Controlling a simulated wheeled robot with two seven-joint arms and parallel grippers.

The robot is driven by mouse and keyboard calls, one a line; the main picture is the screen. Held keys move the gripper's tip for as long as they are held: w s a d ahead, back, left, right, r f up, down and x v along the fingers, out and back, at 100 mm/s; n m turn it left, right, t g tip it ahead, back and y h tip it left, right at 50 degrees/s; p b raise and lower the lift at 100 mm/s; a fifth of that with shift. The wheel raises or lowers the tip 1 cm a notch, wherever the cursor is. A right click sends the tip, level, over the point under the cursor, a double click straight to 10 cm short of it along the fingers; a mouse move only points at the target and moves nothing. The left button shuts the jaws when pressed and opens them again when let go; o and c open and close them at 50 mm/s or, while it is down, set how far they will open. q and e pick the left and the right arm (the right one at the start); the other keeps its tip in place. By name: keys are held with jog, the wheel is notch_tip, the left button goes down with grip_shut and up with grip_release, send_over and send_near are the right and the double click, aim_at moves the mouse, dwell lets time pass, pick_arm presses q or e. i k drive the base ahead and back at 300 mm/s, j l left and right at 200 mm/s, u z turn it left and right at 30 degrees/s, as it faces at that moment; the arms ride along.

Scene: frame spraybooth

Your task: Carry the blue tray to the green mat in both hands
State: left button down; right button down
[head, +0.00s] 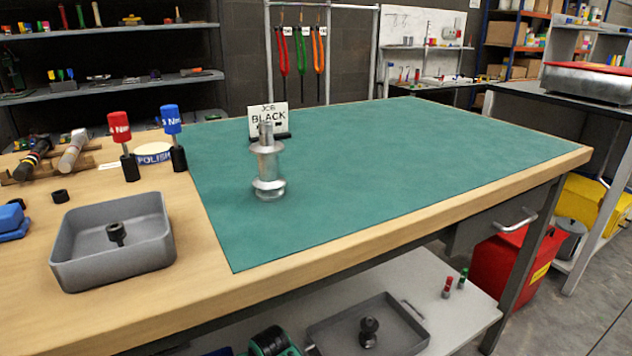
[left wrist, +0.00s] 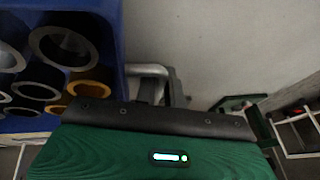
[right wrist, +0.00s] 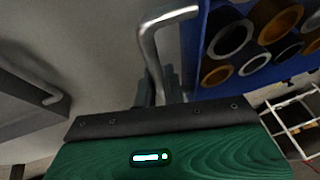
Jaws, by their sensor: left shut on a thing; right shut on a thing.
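The blue tray shows at the left of the left wrist view (left wrist: 112,40) and at the right of the right wrist view (right wrist: 196,70). It holds several silver, dark and brass-coloured tubes or rings. My left gripper (left wrist: 166,92) is shut on a metal handle on one side of the tray. My right gripper (right wrist: 160,88) is shut on the metal handle on the other side. Neither gripper nor the tray shows in the head view. The green mat (head: 400,150) lies flat on the wooden bench.
A shiny metal spool-shaped part (head: 267,165) and a "JOB BLACK" sign (head: 268,118) stand toward the mat's left side. A grey bin (head: 72,262) and red and blue handled tools (head: 120,140) are left of the mat. The mat's middle and right are clear.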

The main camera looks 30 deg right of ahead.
aim_at(463, 137)
jog(key=k+l, duration=0.95)
jog(key=l+z, duration=0.1)
jog(key=z, duration=0.2)
jog(key=k+l+z, duration=0.1)
jog(key=z, duration=1)
